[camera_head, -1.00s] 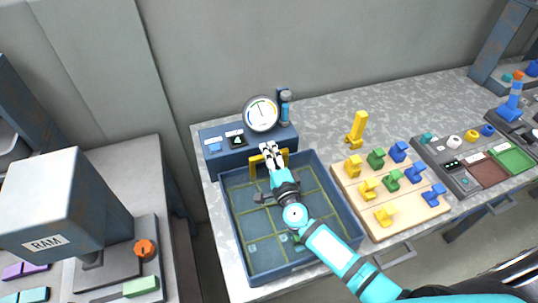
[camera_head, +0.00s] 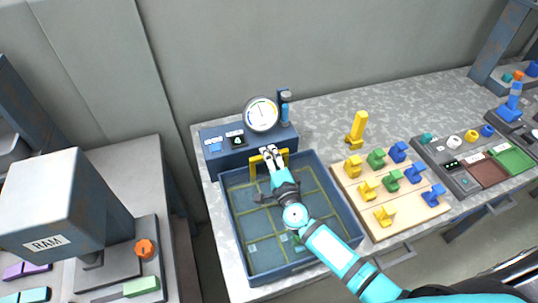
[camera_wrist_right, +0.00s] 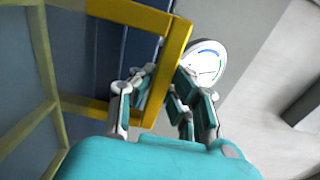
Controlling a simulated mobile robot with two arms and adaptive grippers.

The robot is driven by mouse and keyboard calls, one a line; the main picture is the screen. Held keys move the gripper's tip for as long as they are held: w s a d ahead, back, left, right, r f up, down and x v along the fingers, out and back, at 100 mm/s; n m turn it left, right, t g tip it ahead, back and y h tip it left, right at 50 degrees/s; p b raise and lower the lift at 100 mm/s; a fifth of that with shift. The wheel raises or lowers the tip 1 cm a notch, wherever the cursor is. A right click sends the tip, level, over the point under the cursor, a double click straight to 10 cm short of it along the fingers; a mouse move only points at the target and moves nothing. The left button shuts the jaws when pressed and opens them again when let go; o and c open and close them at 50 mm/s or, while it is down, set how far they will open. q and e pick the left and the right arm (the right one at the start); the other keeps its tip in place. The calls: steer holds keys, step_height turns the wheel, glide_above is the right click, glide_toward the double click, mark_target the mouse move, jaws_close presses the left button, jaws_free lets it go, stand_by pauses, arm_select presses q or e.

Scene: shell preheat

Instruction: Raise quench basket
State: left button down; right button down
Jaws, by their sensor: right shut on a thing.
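The quench basket (camera_head: 311,217) is a yellow grid lying low inside a dark blue open tank (camera_head: 358,236). Its yellow handle (camera_head: 286,157) stands at the tank's back end, near the wall with the gauge. My right gripper (camera_head: 271,153) reaches over the tank and is shut on this handle. In the right wrist view the yellow handle (camera_wrist_right: 176,62) passes between the fingers of the right gripper (camera_wrist_right: 162,95). The forearm and gripper hide part of the grid and of the handle. My left gripper is not in view.
A blue console (camera_head: 215,146) with a round gauge (camera_head: 262,114) and a green-lit triangle stands behind the tank. A wooden board (camera_head: 408,220) with coloured pieces lies to the right. A yellow upright part (camera_head: 357,130) stands behind it. A RAM machine (camera_head: 45,215) is at left.

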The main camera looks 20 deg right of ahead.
step_height(320, 180, up, 7)
steer(key=p, duration=0.6)
steer(key=shift+f, duration=0.1)
steer(key=shift+w+f, duration=0.1)
steer(key=c, duration=1.3)
jaws_free()
steer(key=s, duration=1.2)
steer(key=shift+s+d, duration=0.1)
steer(key=shift+d, duration=0.1)
